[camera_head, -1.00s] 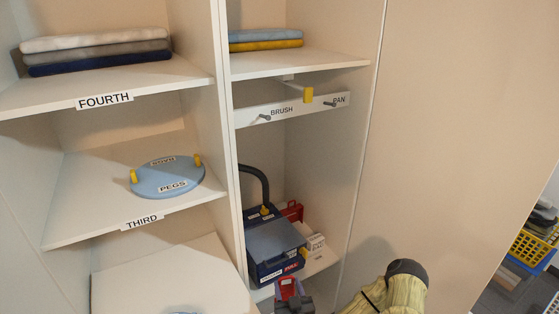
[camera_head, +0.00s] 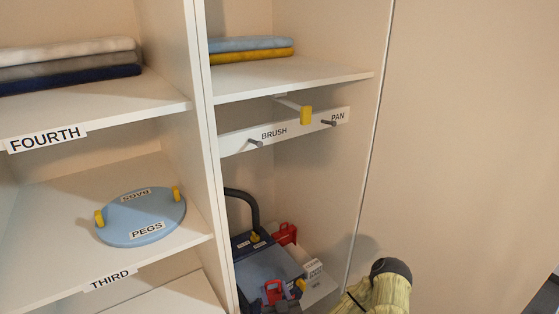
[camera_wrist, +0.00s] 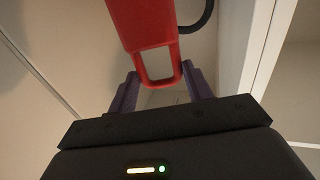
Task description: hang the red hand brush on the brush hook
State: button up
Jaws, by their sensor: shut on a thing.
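The red hand brush (camera_wrist: 143,25) is held by my gripper (camera_wrist: 160,88), whose dark fingers close on either side of its handle, at a rectangular opening in the handle end. The brush's far end runs out of the top of the wrist view. The brush hook (camera_head: 255,142) is a grey peg on the white rail (camera_head: 232,144), left of the BRUSH label, above and left of my gripper. It is bare.
A second peg (camera_head: 328,123) by the PAN label and a yellow block (camera_head: 306,115) sit right along the rail. A dark blue machine with a black hose (camera_head: 253,208) and another red item (camera_head: 287,233) stand below. Upright panels bound the compartment.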

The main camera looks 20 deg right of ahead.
jog(key=n+y+p, duration=0.4)
jog(key=y+p, duration=0.2)
send_near(260, 147)
jog(key=shift+w+r+g, duration=0.15)
jog(key=shift+r+g, duration=0.05)
jog(key=shift+r, duration=0.4)
jog(key=shift+w+r+g, duration=0.15)
jog(key=shift+r+g, duration=0.05)
jog(key=shift+r, duration=0.4)
jog(key=shift+w+a, duration=0.1)
jog(key=shift+f+x, duration=0.2)
jog(key=shift+x, duration=1.85)
jog(key=shift+f+x, duration=0.2)
jog(key=shift+x, duration=1.85)
jog(key=shift+w+a+f+b, duration=0.15)
jog(key=shift+w+f+b, duration=0.35)
jog(key=shift+w+b, duration=0.35)
